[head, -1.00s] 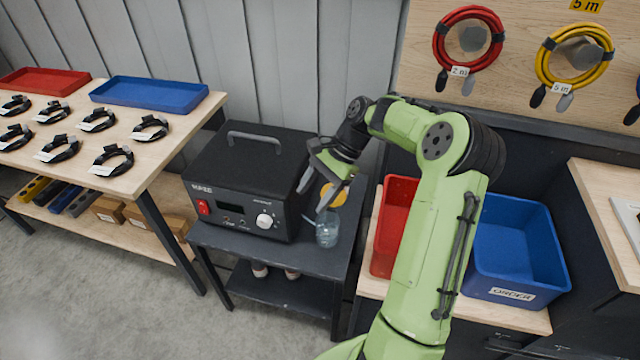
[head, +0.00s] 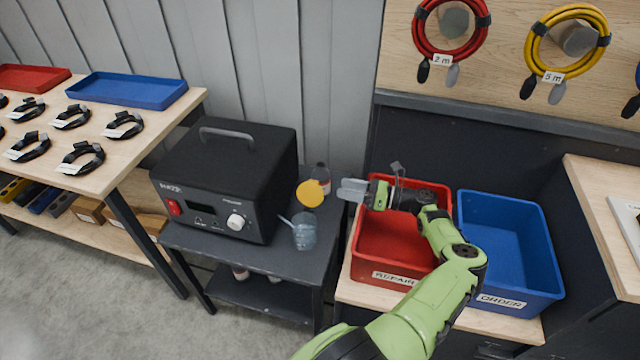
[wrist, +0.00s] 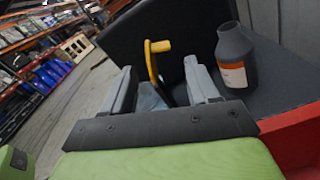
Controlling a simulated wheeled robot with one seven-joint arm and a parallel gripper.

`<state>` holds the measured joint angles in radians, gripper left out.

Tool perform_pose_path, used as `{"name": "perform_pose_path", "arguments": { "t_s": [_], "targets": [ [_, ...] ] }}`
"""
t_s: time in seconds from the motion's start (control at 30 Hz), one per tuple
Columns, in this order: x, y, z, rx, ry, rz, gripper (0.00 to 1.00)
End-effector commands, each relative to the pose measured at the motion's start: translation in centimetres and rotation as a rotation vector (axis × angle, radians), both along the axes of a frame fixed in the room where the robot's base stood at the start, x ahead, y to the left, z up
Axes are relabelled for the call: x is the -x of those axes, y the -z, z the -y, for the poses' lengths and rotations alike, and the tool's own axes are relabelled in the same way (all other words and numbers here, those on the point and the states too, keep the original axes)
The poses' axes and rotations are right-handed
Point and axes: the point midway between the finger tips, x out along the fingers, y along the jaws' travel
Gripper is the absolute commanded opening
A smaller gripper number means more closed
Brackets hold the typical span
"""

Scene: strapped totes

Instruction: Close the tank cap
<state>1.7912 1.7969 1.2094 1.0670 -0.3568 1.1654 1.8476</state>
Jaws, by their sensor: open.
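The black power unit (head: 225,165) stands on a dark cart, with a carry handle, a red switch and a white knob. A round yellow cap (head: 310,193) shows just beyond its right side. In the wrist view the yellow cap (wrist: 153,68) is seen nearly edge-on, standing up with a short tab at its top. I cannot make out the opening or how the cap is attached. My gripper (head: 350,190) is to the right of the cap, above the red bin, with its jaws pointing left towards it. The jaws are open and empty; the cap appears beyond and between them.
A bottle (head: 320,178) stands behind the cap, right of it in the wrist view (wrist: 236,60). A clear cup (head: 304,232) with a stick stands in front on the cart (head: 275,262). The red bin (head: 395,245) and blue bin (head: 508,240) stand at the right.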

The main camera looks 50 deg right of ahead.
Motion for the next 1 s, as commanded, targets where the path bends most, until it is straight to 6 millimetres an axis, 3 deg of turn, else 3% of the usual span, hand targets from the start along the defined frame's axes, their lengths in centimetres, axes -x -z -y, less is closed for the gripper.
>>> {"name": "perform_pose_path", "arguments": {
  "t_s": [0.1, 0.3, 0.67, 1.0],
  "targets": [
    [-2.7, 0.1, -1.5, -0.001, -0.005, -0.001, 0.60],
    [-6.3, 0.2, -3.3, 0.001, -0.004, -0.002, 0.60],
    [-7.4, 0.1, -3.8, 0.000, 0.000, -0.001, 0.60],
    [-7.3, 0.1, -3.7, 0.001, 0.003, -0.002, 0.11]
  ]
}}
